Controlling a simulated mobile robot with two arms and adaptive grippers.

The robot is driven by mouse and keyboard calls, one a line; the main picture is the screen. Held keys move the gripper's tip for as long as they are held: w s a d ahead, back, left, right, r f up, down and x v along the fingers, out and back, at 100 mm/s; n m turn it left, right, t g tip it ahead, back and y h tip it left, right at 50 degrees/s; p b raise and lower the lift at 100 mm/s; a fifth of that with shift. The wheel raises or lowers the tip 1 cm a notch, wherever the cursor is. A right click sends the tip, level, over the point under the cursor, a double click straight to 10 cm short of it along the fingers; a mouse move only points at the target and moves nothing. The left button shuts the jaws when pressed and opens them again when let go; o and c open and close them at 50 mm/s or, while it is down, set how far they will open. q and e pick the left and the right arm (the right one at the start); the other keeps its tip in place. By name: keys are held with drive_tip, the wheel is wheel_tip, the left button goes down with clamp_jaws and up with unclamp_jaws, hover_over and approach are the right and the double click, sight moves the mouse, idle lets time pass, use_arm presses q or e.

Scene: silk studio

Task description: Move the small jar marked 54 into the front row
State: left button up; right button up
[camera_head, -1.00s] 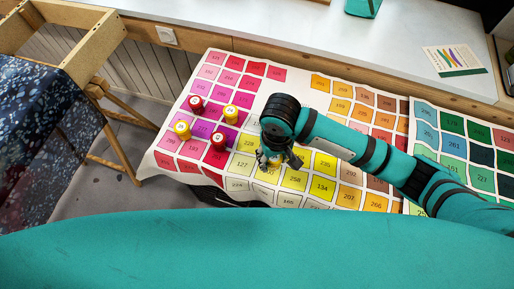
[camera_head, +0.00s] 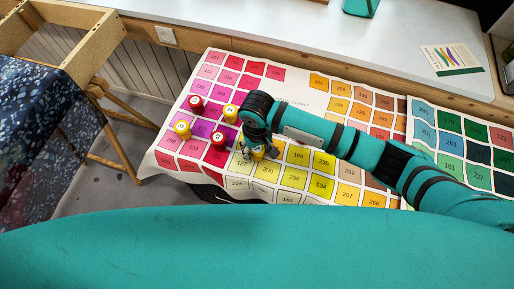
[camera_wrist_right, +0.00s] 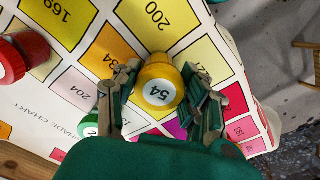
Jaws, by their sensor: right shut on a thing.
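The small jar marked 54 (camera_wrist_right: 158,88) is yellow with a white round label on its lid. It sits between the fingers of my right gripper (camera_wrist_right: 161,98) in the wrist view, and the fingers are shut on it. In the head view my right gripper (camera_head: 257,151) hangs over the left part of the chart, with the yellow jar (camera_head: 258,153) partly hidden by the fingers. I cannot tell whether the jar's base touches the chart. My left gripper is not in view.
Left of the gripper stand two red jars (camera_head: 196,103) (camera_head: 218,141) and two yellow jars (camera_head: 231,113) (camera_head: 182,129) on the shade chart (camera_head: 243,196). In the wrist view a red jar (camera_wrist_right: 18,58) and a green-lidded jar (camera_wrist_right: 89,126) stand to the left. Numbered squares right of the gripper look clear.

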sight(257, 149)
drive_tip(key=o, duration=1.2)
wheel_tip(257, 149, up, 12)
